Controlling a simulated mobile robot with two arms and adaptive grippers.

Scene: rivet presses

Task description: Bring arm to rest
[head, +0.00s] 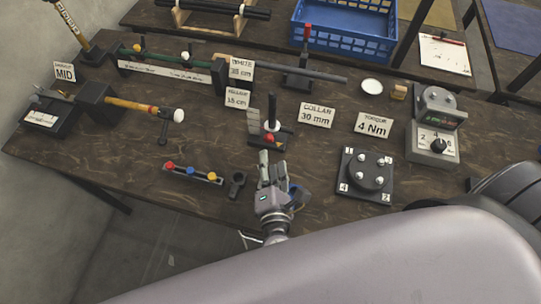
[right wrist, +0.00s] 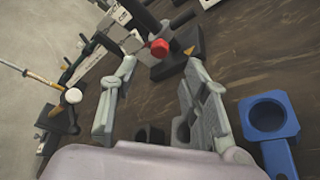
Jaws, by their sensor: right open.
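My right gripper (head: 273,160) is over the front middle of the dark wooden bench (head: 130,165), its fingers pointing away from me. In the right wrist view its two grey fingers (right wrist: 159,62) stand wide apart, with nothing held between them. A small black fixture with a red knob (right wrist: 159,48) lies beyond the fingertips; it is also in the head view (head: 270,138), just ahead of the gripper. A blue ring-ended tool (right wrist: 268,116) lies beside the right finger, apart from it; the gripper partly hides it in the head view. My left gripper is not in view.
A dark ring-ended tool (head: 237,184) and a strip with coloured knobs (head: 193,174) lie left of the gripper. A numbered black plate (head: 365,175) and a torque device (head: 434,140) stand to the right.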

